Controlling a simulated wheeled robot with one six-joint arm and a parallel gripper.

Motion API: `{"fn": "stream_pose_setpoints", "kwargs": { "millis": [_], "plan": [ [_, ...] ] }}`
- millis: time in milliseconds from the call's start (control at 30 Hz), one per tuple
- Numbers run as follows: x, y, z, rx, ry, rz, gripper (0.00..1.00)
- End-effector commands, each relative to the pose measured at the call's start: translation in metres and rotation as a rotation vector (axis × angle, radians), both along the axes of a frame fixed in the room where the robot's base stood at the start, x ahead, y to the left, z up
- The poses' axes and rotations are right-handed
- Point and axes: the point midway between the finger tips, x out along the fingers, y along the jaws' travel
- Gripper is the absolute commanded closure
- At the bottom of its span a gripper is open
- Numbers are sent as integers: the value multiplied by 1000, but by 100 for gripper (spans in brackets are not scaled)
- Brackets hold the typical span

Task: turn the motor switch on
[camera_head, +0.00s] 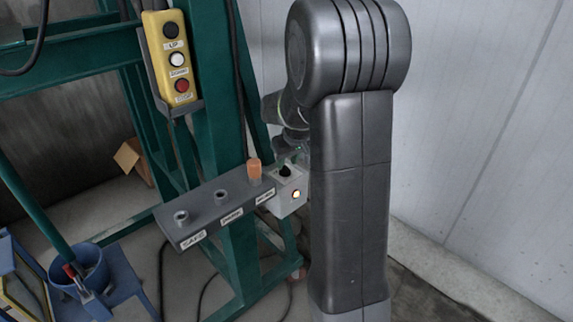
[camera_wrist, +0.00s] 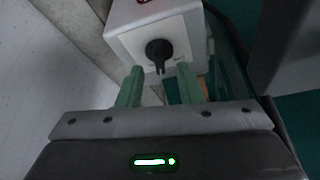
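The motor switch is a black rotary knob (camera_wrist: 158,52) on a white box (camera_wrist: 190,22). In the head view my gripper is mostly hidden by my arm.
A grey shelf (camera_head: 205,208) with labelled sockets holds an orange plug (camera_head: 254,170) next to the box. A yellow pendant with buttons (camera_head: 170,60) hangs on the green frame (camera_head: 225,110). A blue bucket (camera_head: 80,268) stands at lower left. A pale wall (camera_head: 480,100) is at right.

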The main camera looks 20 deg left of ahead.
Motion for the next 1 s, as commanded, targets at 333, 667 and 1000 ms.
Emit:
{"fn": "stream_pose_setpoints", "kwargs": {
  "millis": [333,667,1000],
  "plan": [
    [6,8,-23,1,-1,0,67],
    [6,8,-23,1,-1,0,89],
    [5,8,-23,-2,-1,-27,100]
  ]
}}
